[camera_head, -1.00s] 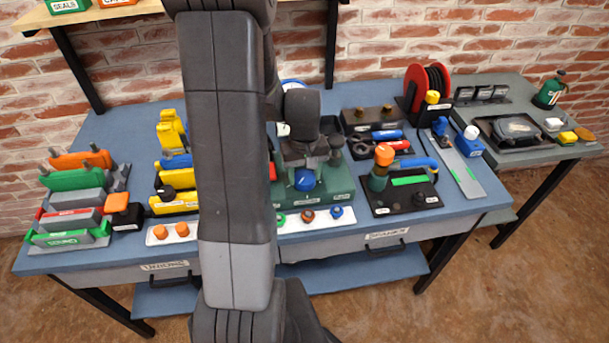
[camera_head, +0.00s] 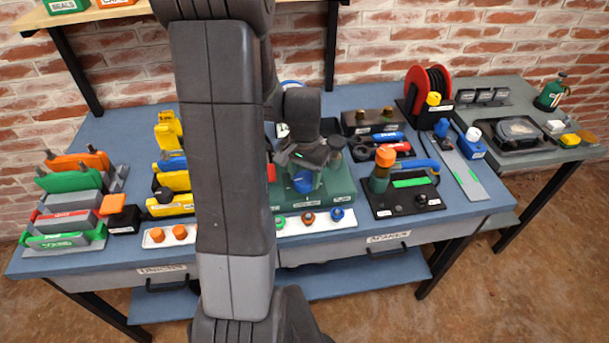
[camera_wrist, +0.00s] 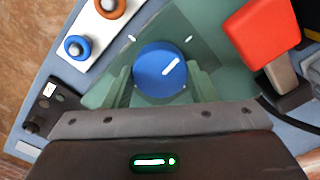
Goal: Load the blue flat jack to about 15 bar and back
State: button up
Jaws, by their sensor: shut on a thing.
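My gripper (camera_head: 303,168) is shut on a round blue knob (camera_wrist: 158,70) with a white pointer line. The knob sits on a green box (camera_head: 338,190) on the blue bench; it also shows in the head view (camera_head: 302,182). In the wrist view the pointer slants up and right, between two white marks on the box. A white plate (camera_head: 345,224) in front holds green, orange and blue rings. A blue-rimmed round thing (camera_head: 291,83) behind is mostly hidden by my arm; no pressure reading is legible. I cannot tell which thing is the blue flat jack.
A red handle (camera_wrist: 262,32) stands close beside the box. To the right are an orange-capped bottle (camera_head: 384,160) on a black tray (camera_head: 408,208) and a red hose reel (camera_head: 414,80). Stacked coloured blocks (camera_head: 70,205) stand at left. My arm hides the bench's middle.

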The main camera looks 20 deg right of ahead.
aim_at(305, 178)
jog(key=shift+m, duration=0.3)
jog(key=o, duration=1)
jog(key=shift+r, duration=0.1)
notch_tip(305, 178, up, 14)
jog(key=shift+f, duration=0.15)
dwell(0.5)
